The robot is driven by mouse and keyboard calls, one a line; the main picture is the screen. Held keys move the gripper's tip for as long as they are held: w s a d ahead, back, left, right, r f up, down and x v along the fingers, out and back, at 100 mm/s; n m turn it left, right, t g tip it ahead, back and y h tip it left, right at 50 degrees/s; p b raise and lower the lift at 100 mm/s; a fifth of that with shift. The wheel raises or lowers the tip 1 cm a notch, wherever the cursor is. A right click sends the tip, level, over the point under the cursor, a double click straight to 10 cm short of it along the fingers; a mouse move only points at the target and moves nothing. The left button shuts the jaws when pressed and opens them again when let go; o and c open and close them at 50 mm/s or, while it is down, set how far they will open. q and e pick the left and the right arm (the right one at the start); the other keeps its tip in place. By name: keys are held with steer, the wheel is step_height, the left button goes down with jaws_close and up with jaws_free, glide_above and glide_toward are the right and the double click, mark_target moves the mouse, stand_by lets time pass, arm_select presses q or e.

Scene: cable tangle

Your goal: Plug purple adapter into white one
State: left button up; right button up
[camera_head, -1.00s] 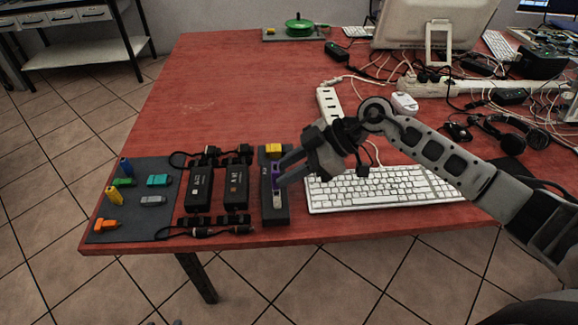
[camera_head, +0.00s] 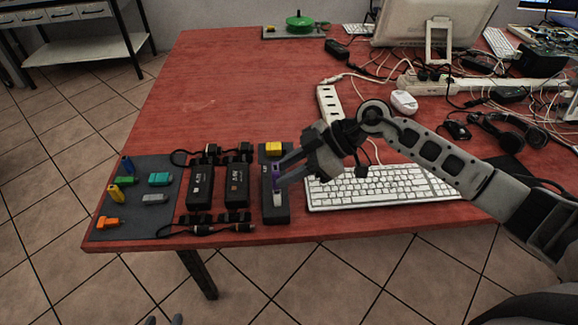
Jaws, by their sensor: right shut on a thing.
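The purple adapter (camera_head: 275,182) is upright on the long black holder (camera_head: 271,216), in line with the white adapter (camera_head: 278,199), which is just nearer the front edge. Whether the two touch or are joined I cannot tell. My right gripper (camera_head: 278,173) reaches in from the right and is shut on the purple adapter, its fingers partly hiding it. Of my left gripper (camera_head: 164,320), only two grey fingertips show at the bottom edge, apart from each other, below the table's front edge.
A yellow block (camera_head: 274,148) is at the holder's far end. Two black boxes (camera_head: 237,187) with cables lie left of it. A white keyboard (camera_head: 383,188) lies close on the right. A grey mat (camera_head: 133,220) bears several coloured adapters. The red table (camera_head: 225,95) is clear behind.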

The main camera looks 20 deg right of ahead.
steer(key=shift+f, duration=0.9)
steer(key=o, duration=1.2)
steer(key=shift+c, duration=0.2)
